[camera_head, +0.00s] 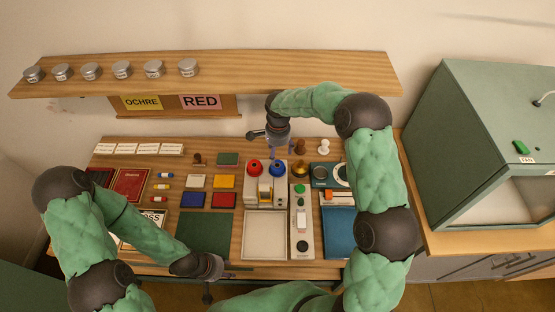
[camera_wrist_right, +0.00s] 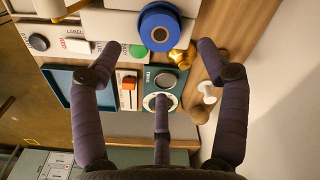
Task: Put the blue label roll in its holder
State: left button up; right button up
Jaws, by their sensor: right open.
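The blue label roll (camera_head: 277,169) sits at the back of a light grey unit (camera_head: 265,198), just right of a red roll (camera_head: 254,167). In the right wrist view the blue roll (camera_wrist_right: 160,27) shows its round face and dark centre, beyond the fingertips. My right gripper (camera_head: 278,150) is open and empty, above the back of the table near the blue roll; its fingers also show spread apart in the wrist view (camera_wrist_right: 157,52). My left gripper (camera_head: 218,283) looks open and empty at the table's front edge. I cannot tell which part is the blue roll's holder.
A gold knob-like item (camera_wrist_right: 181,57) stands close beside the blue roll. White (camera_head: 323,147) and brown (camera_head: 300,146) stamps are near my right gripper. A wooden shelf (camera_head: 230,75) overhangs the back; a green cabinet (camera_head: 450,130) stands at right. The green mat (camera_head: 203,232) is clear.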

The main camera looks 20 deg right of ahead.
jog(key=shift+r, duration=2)
